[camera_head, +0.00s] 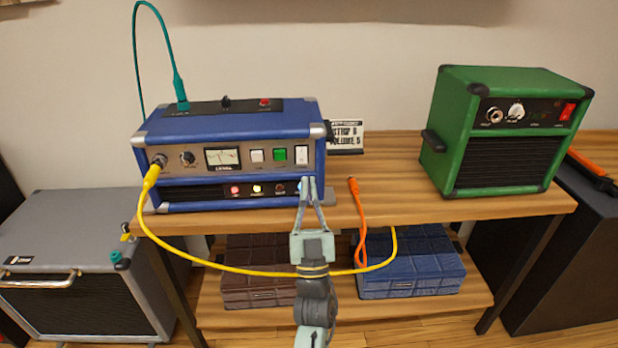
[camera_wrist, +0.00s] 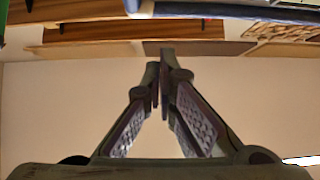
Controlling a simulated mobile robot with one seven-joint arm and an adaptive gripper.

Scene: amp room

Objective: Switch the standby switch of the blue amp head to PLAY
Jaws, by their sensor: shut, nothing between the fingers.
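The blue amp head (camera_head: 235,130) stands on the left of the wooden table. Its front panel has a level meter (camera_head: 222,157), a white button, a green button (camera_head: 280,154) and a white rocker switch (camera_head: 302,155) at the right end. I cannot read the switch labels. My gripper (camera_head: 308,182) is shut and empty, with its fingertips just below the white rocker switch in the head view; whether they touch the amp I cannot tell. In the wrist view the closed fingertips (camera_wrist: 158,75) show against a plain wall, and a blue edge (camera_wrist: 230,12) crosses the top.
A yellow cable (camera_head: 265,273) runs from the amp's front jack and hangs before the table (camera_head: 400,180). An orange cable (camera_head: 357,215) hangs right of my gripper. A teal cable (camera_head: 178,85) plugs into the amp's top. A green amp (camera_head: 500,130) stands at the right.

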